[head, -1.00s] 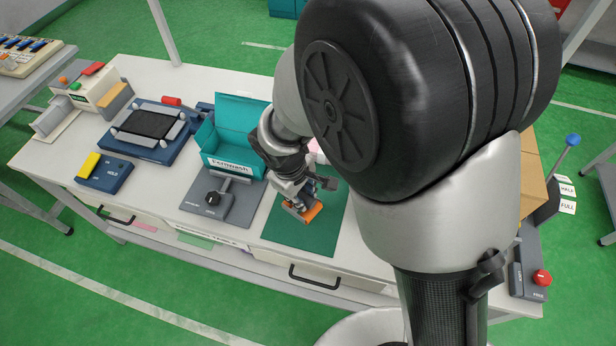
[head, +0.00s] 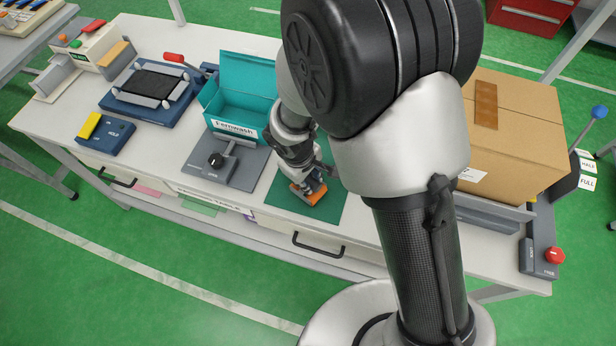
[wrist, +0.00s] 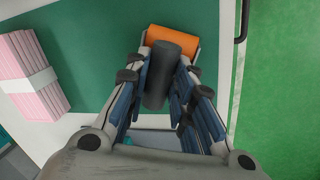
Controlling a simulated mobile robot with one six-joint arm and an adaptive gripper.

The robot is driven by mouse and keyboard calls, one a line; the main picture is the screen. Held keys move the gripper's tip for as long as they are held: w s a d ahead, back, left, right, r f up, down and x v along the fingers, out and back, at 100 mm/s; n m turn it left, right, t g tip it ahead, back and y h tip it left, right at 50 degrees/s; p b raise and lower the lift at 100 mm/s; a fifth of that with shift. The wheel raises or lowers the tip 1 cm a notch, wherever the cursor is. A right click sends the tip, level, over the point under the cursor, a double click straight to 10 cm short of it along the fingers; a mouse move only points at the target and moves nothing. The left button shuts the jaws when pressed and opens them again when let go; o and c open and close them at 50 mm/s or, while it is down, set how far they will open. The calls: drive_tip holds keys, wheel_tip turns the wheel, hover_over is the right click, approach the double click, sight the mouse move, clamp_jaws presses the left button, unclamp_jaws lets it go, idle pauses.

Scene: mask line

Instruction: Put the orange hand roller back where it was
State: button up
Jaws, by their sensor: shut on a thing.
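The orange hand roller (wrist: 173,37) shows in the wrist view with its dark grey handle (wrist: 163,72) between the fingers of my gripper (wrist: 160,88). My gripper is shut on that handle. In the head view the orange roller (head: 308,193) is at the tips of my gripper (head: 304,180), over the green mat (head: 330,212). I cannot tell whether the roller touches the mat or is a little above it.
A cardboard box (head: 525,130) is at the right. The bench's front edge and drawer handle (head: 318,247) are close by.

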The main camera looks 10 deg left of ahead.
sight(302, 192)
drive_tip(key=shift+f, duration=0.2)
drive_tip(key=o, duration=0.9)
drive_tip(key=shift+o, duration=0.2)
drive_tip(key=shift+r, duration=0.2)
drive_tip(key=p+v, duration=0.4)
drive_tip(key=v, duration=0.8)
drive_tip(key=shift+w, duration=0.1)
